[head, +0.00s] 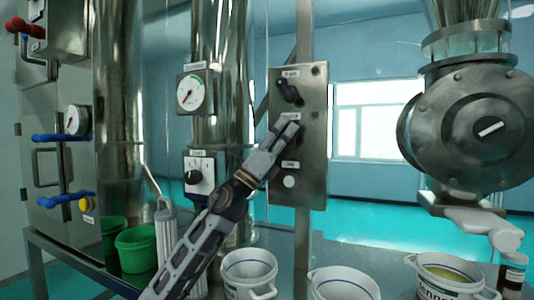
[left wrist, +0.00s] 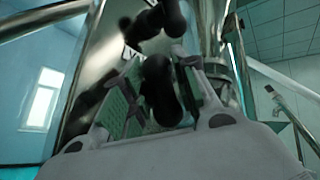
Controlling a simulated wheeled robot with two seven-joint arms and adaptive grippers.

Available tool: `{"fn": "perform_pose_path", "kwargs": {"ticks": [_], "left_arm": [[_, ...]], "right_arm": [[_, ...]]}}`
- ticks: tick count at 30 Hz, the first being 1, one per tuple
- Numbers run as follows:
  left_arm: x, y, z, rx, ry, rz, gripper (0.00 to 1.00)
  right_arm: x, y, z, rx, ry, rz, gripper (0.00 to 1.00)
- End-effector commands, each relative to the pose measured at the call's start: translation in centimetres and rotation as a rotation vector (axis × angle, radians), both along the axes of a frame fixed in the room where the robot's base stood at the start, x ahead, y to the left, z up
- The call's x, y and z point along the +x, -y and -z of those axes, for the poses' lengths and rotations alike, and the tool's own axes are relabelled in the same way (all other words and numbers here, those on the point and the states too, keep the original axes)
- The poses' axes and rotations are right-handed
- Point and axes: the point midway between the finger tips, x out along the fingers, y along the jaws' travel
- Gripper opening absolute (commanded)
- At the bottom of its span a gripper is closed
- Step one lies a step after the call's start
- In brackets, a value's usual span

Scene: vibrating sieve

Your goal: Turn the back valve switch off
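A metal control panel (head: 312,150) stands upright in the middle of the head view. It has a black switch (head: 288,90) at the top and a pale round button (head: 289,181) at the bottom; the middle control is hidden behind my gripper. The labels are too small to read, so I cannot tell which is the back valve switch. My left gripper (head: 290,126) is at the panel's middle. In the left wrist view its green-padded fingers (left wrist: 160,85) are apart, with a black knob (left wrist: 160,92) between them; contact is unclear. Another black knob (left wrist: 168,18) shows above. My right gripper is not in view.
A gauge (head: 190,92) and a dial box (head: 198,174) are on the column left of the panel. White buckets (head: 248,272) stand below. A large round metal machine (head: 475,120) is at the right. Blue-handled valves (head: 62,137) are at the far left.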

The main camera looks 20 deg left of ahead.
Motion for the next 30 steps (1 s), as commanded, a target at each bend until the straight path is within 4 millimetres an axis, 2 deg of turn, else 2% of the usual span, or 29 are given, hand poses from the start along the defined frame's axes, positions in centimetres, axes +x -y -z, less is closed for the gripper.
{"fn": "perform_pose_path", "kwargs": {"ticks": [30], "left_arm": [[-3.0, -2.8, 4.9, -0.002, -0.002, 0.000, 0.29]], "right_arm": [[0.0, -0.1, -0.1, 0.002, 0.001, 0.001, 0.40]]}}
